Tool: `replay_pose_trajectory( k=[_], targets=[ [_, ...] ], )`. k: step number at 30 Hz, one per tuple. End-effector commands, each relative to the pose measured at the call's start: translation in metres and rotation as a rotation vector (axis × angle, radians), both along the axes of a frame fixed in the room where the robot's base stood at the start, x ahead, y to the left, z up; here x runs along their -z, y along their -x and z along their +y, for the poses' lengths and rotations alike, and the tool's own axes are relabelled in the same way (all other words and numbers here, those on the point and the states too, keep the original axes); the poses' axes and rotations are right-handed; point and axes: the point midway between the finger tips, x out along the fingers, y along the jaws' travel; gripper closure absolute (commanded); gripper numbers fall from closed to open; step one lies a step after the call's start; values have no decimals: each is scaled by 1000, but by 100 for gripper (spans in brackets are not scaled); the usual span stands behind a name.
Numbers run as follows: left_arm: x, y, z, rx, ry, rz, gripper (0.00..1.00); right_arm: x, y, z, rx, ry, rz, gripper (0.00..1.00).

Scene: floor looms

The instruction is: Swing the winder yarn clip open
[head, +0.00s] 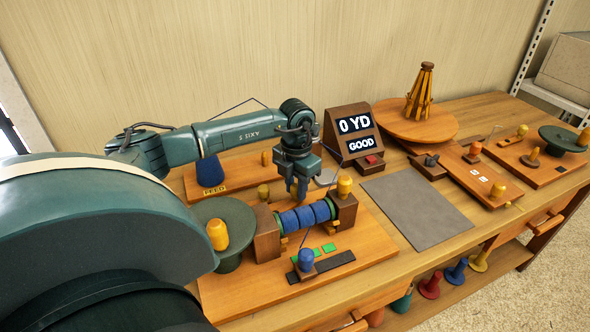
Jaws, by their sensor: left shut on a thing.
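The winder is a wooden board with two dark brown blocks (267,234) and blue yarn (305,215) wound on a spool between them. My left gripper (298,190) reaches down just behind and above the blue yarn, its fingers shut on a small part that they hide. By its place this is the winder yarn clip, but I cannot see its shape or its angle. A blue knob (306,259) stands on a dark track in front, with a thin blue strand rising from it. My right gripper is not in view.
A sign (353,134) reading "0 YD" and "GOOD" stands behind, right of my left gripper. A blue yarn cone (210,171) stands on the FEED board. A yellow knob (344,187) tops the right block. A grey mat (416,214) lies bare to the right.

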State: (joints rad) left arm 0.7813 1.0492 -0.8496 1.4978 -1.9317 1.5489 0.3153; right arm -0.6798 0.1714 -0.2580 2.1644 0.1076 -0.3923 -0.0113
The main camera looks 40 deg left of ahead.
Motion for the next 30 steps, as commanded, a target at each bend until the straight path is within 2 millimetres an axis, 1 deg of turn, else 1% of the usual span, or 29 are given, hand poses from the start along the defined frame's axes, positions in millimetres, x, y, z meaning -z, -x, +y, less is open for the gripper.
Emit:
replay_pose_trajectory(
  k=[6,15,21,30],
  targets=[
    [-1,0,-13,184,0,-4,100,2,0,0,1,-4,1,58],
    [-1,3,-25,357,-1,-4,100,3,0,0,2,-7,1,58],
    [-1,5,-28,412,0,-4,100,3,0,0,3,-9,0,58],
    [-1,5,-30,434,1,-4,100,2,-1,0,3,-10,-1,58]
  ],
)
